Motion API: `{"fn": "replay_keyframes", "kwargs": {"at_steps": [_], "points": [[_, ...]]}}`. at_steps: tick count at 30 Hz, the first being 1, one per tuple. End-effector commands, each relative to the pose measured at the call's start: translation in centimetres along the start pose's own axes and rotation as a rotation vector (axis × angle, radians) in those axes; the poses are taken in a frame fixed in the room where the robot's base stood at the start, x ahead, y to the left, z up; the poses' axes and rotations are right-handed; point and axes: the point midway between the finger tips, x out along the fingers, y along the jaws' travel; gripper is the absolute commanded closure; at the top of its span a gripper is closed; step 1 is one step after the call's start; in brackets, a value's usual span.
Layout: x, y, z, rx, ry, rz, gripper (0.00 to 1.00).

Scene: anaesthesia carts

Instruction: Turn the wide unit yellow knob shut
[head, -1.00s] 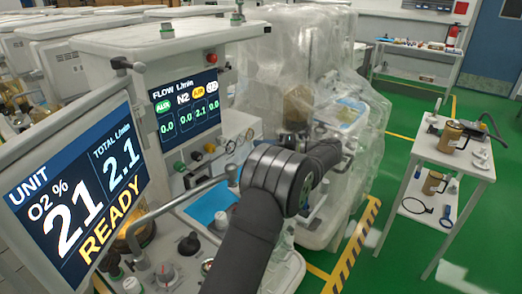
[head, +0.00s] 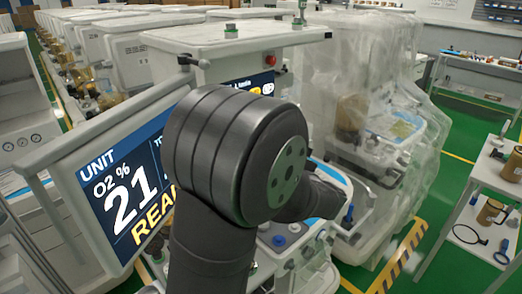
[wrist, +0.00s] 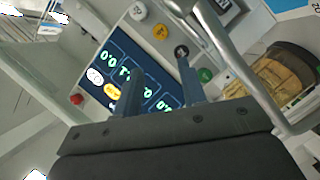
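A round yellow knob (wrist: 160,32) shows at the top of the wrist view, on the unit's panel. A white knob (wrist: 138,10) is above it, and a black knob (wrist: 181,51) and a green knob (wrist: 205,75) are below right, in one slanting row. My gripper (wrist: 159,68) is open, its two fingers apart with nothing visible between them. The right fingertip overlaps the picture just below the black knob; I cannot tell whether they touch. The unit (head: 215,38) stands in the head view, where my arm hides its knobs and my gripper.
The tilted monitor (head: 75,172) stands close left of my arm. In the wrist view, a grey metal bar (wrist: 235,65) crosses right of the fingers, and the flow display (wrist: 115,65) lies behind them. A plastic-covered machine (head: 375,60) stands at right, with green floor beyond.

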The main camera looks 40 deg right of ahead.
Motion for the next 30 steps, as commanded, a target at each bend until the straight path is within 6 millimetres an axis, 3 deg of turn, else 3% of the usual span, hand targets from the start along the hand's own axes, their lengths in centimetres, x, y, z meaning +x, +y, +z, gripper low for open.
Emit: {"fn": "replay_keyframes", "kwargs": {"at_steps": [5,24,30], "points": [[1.7,-0.1,-0.1,0.005,-0.001,-0.001,0.62],[14.8,-0.2,-0.1,0.003,0.0,-0.001,0.62],[16.9,-0.1,0.0,0.001,0.0,0.0,0.62]]}}
